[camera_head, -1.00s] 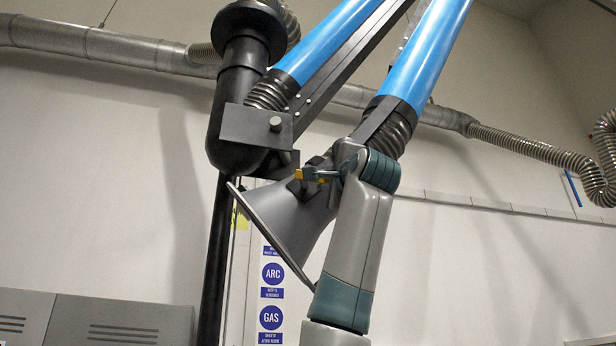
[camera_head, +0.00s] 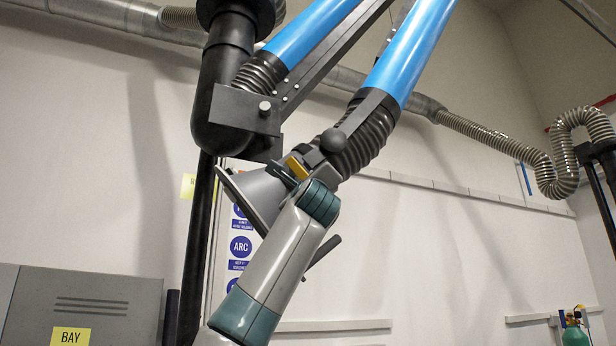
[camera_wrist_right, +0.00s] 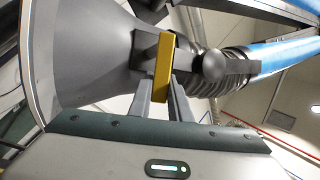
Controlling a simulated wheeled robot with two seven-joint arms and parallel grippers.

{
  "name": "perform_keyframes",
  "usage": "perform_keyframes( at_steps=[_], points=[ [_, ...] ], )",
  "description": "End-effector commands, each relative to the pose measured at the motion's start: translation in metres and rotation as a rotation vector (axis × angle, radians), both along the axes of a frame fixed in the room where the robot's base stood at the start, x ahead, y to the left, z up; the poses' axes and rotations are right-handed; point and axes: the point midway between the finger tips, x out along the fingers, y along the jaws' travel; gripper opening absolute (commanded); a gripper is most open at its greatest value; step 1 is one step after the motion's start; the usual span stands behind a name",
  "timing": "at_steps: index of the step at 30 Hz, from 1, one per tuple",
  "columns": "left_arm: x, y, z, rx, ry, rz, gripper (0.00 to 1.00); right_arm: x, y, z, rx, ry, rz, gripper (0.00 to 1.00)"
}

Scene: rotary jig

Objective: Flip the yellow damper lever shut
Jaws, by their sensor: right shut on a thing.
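The yellow damper lever (camera_head: 297,168) is on the neck of the grey extraction hood (camera_head: 255,195) in the head view. In the right wrist view the lever (camera_wrist_right: 164,68) is a yellow bar lying across the neck, beside a dark round knob (camera_wrist_right: 215,66). My right gripper (camera_head: 291,174) reaches up to it from below. In the right wrist view the fingers of my right gripper (camera_wrist_right: 164,92) are closed around the lever's lower part, which is partly hidden between them. My left gripper is in neither view.
Blue extraction arm tubes (camera_head: 410,55) run up and right from the hood. A thick black post (camera_head: 222,100) stands to the left. A dark rod (camera_head: 322,252) sticks out beside my right arm. A grey cabinet (camera_head: 80,310) is at the lower left. Open space lies right.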

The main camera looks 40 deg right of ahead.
Motion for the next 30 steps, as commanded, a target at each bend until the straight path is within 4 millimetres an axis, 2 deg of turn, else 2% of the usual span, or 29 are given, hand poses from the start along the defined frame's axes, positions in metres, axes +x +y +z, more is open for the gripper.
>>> perform_keyframes(
  at_steps=[3, 10, 11, 13, 23, 30],
  points=[
    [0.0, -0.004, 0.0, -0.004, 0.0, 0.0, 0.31, 0.001, 0.001, -0.001, 0.006, -0.003, 0.004, 0.0],
    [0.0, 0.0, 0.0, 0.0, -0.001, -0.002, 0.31, 0.001, 0.0, -0.002, 0.006, -0.002, 0.004, 0.0],
    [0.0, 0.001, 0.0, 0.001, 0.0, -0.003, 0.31, 0.001, 0.0, -0.002, 0.006, -0.002, 0.004, 0.19],
    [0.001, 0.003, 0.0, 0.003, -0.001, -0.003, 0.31, 0.001, 0.0, -0.002, 0.006, -0.002, 0.004, 0.36],
    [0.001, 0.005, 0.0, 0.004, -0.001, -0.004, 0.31, 0.0, 0.0, -0.001, 0.004, -0.002, 0.002, 0.36],
    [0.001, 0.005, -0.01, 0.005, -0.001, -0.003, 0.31, -0.009, 0.008, -0.01, 0.004, -0.003, 0.001, 0.36]
  ],
)
